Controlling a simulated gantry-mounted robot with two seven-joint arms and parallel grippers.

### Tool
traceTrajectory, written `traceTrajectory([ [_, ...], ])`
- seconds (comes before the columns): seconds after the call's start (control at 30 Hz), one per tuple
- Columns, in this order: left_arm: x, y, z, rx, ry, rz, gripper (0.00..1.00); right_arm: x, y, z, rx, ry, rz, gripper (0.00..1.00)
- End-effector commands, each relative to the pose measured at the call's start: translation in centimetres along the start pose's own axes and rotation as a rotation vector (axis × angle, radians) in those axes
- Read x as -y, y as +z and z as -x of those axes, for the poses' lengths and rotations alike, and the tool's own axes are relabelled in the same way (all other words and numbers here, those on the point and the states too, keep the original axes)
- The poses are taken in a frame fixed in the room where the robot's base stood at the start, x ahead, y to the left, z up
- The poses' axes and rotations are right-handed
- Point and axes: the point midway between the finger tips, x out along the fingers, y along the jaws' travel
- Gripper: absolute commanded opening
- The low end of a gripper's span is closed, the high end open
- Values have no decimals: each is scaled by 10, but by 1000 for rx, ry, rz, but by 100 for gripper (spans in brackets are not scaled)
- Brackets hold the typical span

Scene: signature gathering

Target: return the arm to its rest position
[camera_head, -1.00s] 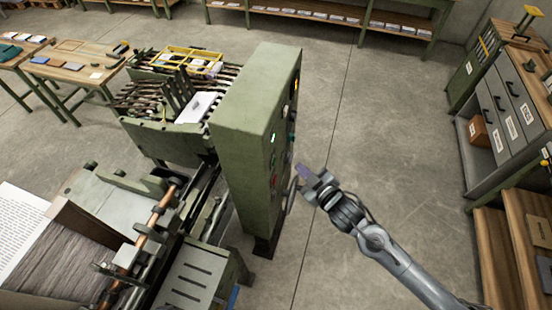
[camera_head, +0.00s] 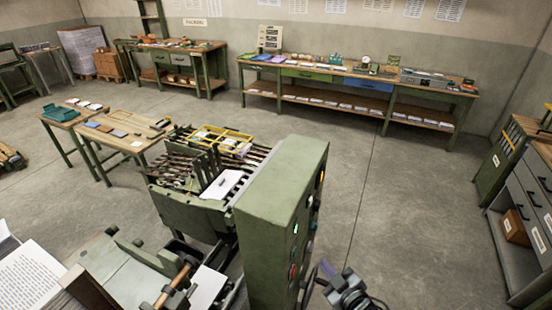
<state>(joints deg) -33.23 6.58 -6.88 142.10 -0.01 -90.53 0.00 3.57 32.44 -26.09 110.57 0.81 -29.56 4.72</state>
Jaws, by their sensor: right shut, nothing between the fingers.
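My right gripper (camera_head: 322,275) is at the bottom of the head view, just right of the green control cabinet (camera_head: 268,210). It is shut and holds nothing. Its fingers are close to the cabinet's button face; whether they touch it I cannot tell. Only the front part of my right arm shows, cut off by the lower edge. My left gripper is not in view.
The gathering machine (camera_head: 190,205) with a white sheet stack (camera_head: 222,184) stands left of the cabinet. Open concrete floor (camera_head: 410,215) lies to the right. A grey drawer cabinet (camera_head: 520,225) is at the right edge. Workbenches (camera_head: 345,72) line the back wall.

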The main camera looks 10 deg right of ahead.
Motion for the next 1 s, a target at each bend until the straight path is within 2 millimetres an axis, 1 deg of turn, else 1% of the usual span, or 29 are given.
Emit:
traceTrajectory([
  [0.07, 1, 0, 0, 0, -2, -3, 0, 12, 12, 3, 20, -16, -13, 0],
  [0.13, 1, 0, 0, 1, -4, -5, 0, 30, 27, 9, 46, -36, -42, 0],
  [0.2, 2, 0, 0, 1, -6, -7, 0, 54, 43, 20, 73, -58, -100, 0],
  [0.23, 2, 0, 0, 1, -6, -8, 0, 64, 46, 27, 79, -65, -131, 0],
  [0.27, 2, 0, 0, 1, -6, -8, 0, 74, 49, 35, 88, -70, -166, 0],
  [0.3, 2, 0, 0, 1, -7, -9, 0, 86, 53, 47, 112, -74, -215, 0],
  [0.37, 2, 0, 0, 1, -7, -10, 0, 100, 61, 68, 176, -73, -292, 0],
  [0.43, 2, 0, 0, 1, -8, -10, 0, 112, 73, 99, 288, -67, -378, 0],
  [0.47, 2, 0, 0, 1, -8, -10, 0, 114, 79, 113, 344, -63, -412, 0],
  [0.5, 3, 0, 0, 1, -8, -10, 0, 116, 86, 132, 420, -58, -449, 0],
  [0.6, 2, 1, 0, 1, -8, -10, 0, 115, 98, 171, 581, -54, -506, 0],
  [0.63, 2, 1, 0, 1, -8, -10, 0, 115, 100, 182, 623, -54, -518, 0],
  [0.7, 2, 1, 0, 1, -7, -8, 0, 111, 102, 202, 709, -55, -534, 0],
  [0.8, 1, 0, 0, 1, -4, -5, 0, 103, 100, 225, 813, -64, -533, 0],
  [0.87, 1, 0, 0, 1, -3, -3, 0, 105, 103, 239, 883, -84, -521, 0],
  [0.93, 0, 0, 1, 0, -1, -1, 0, 113, 112, 255, 986, -120, -505, 0],
  [0.97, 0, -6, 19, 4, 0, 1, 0, 103, 93, 259, 971, -115, -506, 0],
  [1.0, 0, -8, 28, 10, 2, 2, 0, 98, 83, 262, 968, -114, -507, 0],
])
